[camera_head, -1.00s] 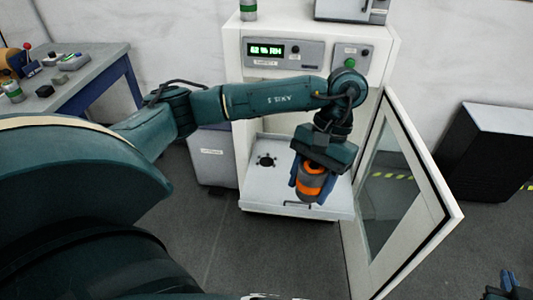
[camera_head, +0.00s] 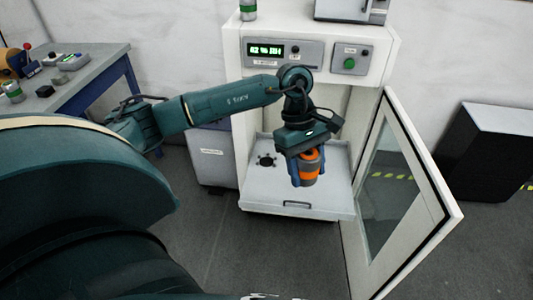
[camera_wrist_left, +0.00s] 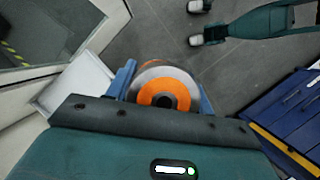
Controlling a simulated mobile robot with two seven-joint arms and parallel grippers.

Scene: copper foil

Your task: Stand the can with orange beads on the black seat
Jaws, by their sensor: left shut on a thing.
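The can with orange beads (camera_head: 306,168) is between the fingers of my left gripper (camera_head: 305,178), which is shut on it. The can hangs about upright above the white pulled-out tray (camera_head: 325,203) of the cabinet. The left wrist view shows its round end with an orange ring (camera_wrist_left: 163,88). The black seat (camera_head: 266,160) is a dark ring shape on the tray, left of the held can in the head view. The seat does not show in the left wrist view. My right gripper is in neither view now.
The cabinet door (camera_head: 400,200) stands open to the right of the tray. A green-banded can (camera_head: 248,9) stands on the cabinet top. A bench (camera_head: 88,72) with small items is at the left. A black box (camera_head: 490,150) stands at the right.

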